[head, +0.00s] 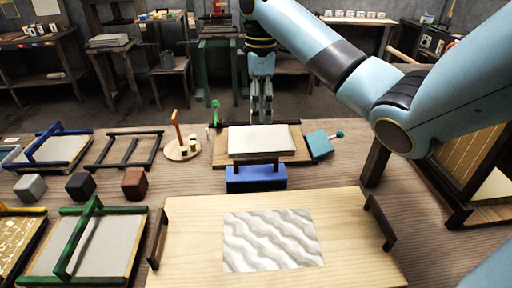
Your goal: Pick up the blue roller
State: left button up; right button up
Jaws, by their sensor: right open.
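A blue block-like body (256,178) with a dark bar handle lies between the white stack and the large pale board. It is the likeliest blue roller, but I cannot make out a round shape. My right gripper (261,116) points down from above, with its two fingers a little apart and nothing between them. In the picture it is over the back edge of a white stack (264,139) on a wooden board, beyond the blue body and apart from it. My left gripper is not in view.
A pale board (190,225) with dark end handles and a wavy grey sheet (272,240) is at the front. A teal block (317,145) lies right of the stack. A round wooden stand (182,150), small cubes and coloured-handled frames (100,245) fill the left.

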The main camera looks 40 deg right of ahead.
jog(key=b, duration=0.8)
send_over(258, 172)
notch_tip(258, 172, down, 10)
jog(key=shift+d+f, duration=0.15)
jog(key=shift+f, duration=0.1)
notch_tip(258, 172, down, 11)
jog(key=shift+r+b, duration=0.1)
jog(key=shift+b, duration=0.65)
jog(key=c, duration=0.9)
